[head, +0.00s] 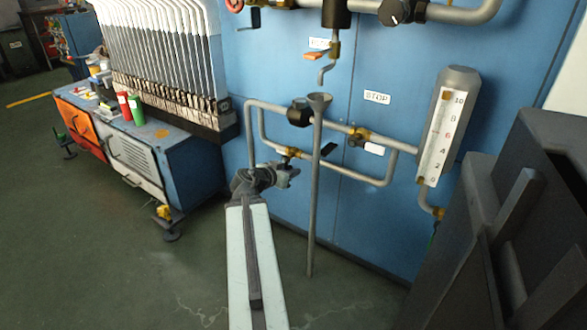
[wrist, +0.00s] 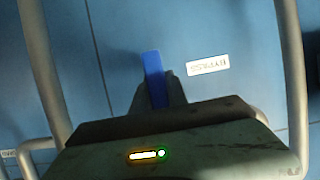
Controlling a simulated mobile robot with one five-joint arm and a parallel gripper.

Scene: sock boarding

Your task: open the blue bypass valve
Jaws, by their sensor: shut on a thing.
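My gripper (head: 285,175) is at the lower branch of the grey pipework on the blue cabinet, just below a brass valve body (head: 289,152). In the wrist view my gripper (wrist: 157,90) is shut on the blue bypass lever (wrist: 153,70), which sticks out beyond the fingertips. The lever's lower part is hidden between the fingers and behind the gripper body. A white bypass label (wrist: 208,66), upside down in the wrist view, is right of the lever. In the head view the blue lever is hidden by my gripper.
A grey funnel pipe (head: 317,190) stands close right of my gripper. Another brass valve (head: 358,136) is on the upper pipe. A gauge (head: 440,137) and a dark cabinet (head: 540,220) are at right. A blue bench (head: 185,160) is at left; the floor between is clear.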

